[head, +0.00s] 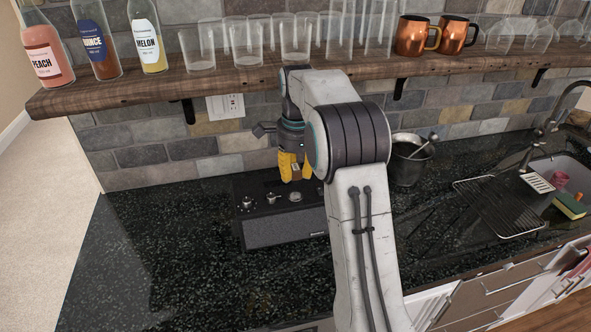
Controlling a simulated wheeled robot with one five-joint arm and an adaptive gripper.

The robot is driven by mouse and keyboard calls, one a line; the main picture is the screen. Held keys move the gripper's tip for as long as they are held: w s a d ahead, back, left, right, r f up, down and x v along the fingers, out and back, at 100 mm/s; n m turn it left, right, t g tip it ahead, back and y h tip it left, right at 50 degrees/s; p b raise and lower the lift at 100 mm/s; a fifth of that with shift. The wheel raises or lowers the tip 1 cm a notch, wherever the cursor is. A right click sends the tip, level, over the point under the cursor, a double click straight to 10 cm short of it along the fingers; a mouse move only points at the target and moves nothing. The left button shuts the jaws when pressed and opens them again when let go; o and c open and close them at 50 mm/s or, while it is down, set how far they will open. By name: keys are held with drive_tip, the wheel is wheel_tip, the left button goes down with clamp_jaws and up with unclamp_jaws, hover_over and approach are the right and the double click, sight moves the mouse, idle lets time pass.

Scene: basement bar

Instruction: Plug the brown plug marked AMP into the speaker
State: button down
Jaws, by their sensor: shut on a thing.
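The speaker (284,232) is a dark box with several knobs on its top, standing on the black counter near the wall. My gripper (295,176) points down with yellow fingers just above the back of the speaker's top. It is shut on a small brown thing, which looks like the brown plug (296,171). The fingers hide most of it, and no AMP marking can be read. I cannot tell whether the plug touches the speaker. The speaker's socket is not visible. My arm hides the speaker's right end.
A wooden shelf (130,95) with bottles, glasses and copper mugs (416,36) runs above, close to my arm. A wall outlet (225,107) is behind. A metal bucket (408,162), drying rack (498,205) and sink (560,172) are right. The counter's left part is clear.

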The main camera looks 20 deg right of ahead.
sight(296, 182)
drive_tip(key=shift+f+b, duration=1.55)
drive_tip(key=shift+f, duration=0.4)
drive_tip(key=shift+f+b, duration=0.35)
drive_tip(key=shift+f, duration=0.25)
drive_tip(key=shift+f, duration=0.6)
idle(0.7)
drive_tip(key=c, duration=0.9)
unclamp_jaws()
drive_tip(key=shift+o, duration=0.2)
drive_tip(key=r, duration=1.1)
drive_tip(key=shift+s+r, duration=0.15)
drive_tip(key=shift+s, duration=0.15)
drive_tip(key=shift+a+r, duration=0.1)
drive_tip(key=shift+r, duration=0.25)
